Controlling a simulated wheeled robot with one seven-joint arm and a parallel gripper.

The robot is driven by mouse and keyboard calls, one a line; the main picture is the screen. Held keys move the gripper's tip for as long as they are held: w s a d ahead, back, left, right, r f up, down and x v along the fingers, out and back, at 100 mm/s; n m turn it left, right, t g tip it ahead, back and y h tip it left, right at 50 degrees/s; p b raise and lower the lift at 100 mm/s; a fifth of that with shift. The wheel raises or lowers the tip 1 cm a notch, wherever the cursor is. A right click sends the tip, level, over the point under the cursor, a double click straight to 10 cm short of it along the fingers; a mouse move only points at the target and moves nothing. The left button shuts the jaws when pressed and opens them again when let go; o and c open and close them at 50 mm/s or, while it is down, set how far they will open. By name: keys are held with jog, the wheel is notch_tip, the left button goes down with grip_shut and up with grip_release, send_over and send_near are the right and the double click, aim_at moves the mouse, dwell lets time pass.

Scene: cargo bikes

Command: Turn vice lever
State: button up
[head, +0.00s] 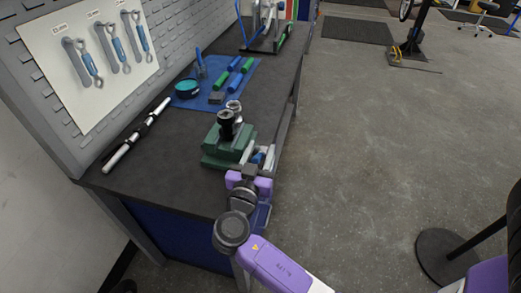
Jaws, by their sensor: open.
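A green vice-like block (214,153) stands at the front right of the dark workbench, with dark and silver round parts (228,120) on top. My gripper (259,155) is at the bench's right edge, just right of the block. Its two pale fingers are apart. A small blue and red part shows between or behind them; I cannot tell if they touch it. My purple and grey wrist covers part of this area. I cannot make out the vice lever clearly; it may be hidden by my gripper.
On the workbench (150,188), a blue mat (246,72) holds green and blue tools and a teal tape roll (187,88). A silver and black bar (136,136) lies at the left. A pegboard panel (88,60) with wrenches stands behind. Open floor (390,140) lies right; a dark stand (450,255) is near.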

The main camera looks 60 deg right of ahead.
grip_shut()
dwell(1.4)
